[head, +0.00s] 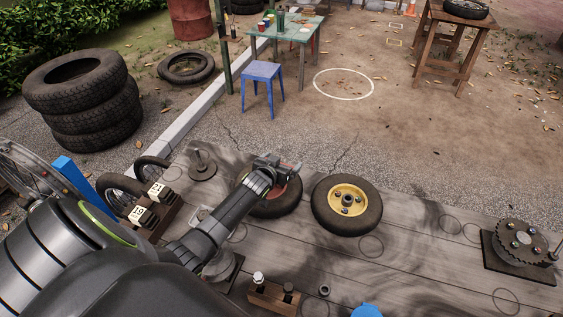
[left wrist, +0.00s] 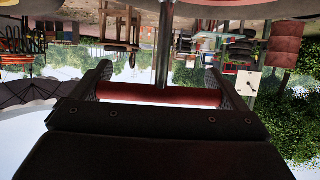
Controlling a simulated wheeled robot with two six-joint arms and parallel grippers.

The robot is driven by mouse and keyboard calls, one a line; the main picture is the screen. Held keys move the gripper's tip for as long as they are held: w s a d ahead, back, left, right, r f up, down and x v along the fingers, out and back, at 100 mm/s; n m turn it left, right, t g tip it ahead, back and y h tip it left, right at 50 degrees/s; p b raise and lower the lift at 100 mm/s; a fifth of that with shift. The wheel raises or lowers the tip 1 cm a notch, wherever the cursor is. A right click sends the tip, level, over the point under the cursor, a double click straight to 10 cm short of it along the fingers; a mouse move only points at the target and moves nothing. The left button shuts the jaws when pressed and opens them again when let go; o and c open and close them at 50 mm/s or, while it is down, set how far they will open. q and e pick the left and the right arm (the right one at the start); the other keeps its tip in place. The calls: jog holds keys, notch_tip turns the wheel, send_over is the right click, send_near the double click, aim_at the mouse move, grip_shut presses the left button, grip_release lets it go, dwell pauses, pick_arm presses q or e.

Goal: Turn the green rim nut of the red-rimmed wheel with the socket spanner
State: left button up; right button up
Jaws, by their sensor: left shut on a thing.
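My left gripper (head: 278,164) is shut on the red handle of the socket spanner (head: 291,168). In the left wrist view the red crossbar (left wrist: 130,94) lies between the two fingers (left wrist: 158,72), and a grey metal shaft (left wrist: 163,45) runs from its middle out of the top of the picture. In the head view the gripper is over the far part of the red-rimmed wheel (head: 287,194), which lies flat on the bench. My arm hides much of this wheel. The green rim nut is not visible, and I cannot tell whether the socket touches it.
A yellow-rimmed wheel (head: 347,204) lies right of the red-rimmed one on the wooden bench (head: 420,270). A toothed disc on a dark base (head: 519,241) is at the right. A wooden block with sockets (head: 273,295) and numbered holders (head: 158,192) are near my arm.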

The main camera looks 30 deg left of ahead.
pick_arm(q)
jog(key=shift+r, duration=0.1)
jog(key=c, duration=0.7)
jog(key=shift+c, duration=0.2)
jog(key=shift+m+h, duration=0.5)
jog(key=shift+h, duration=0.2)
jog(key=m+h+b, duration=0.1)
jog(key=b, duration=0.3)
jog(key=shift+d+h, duration=0.15)
jog(key=shift+h, duration=0.15)
jog(key=shift+b, duration=0.3)
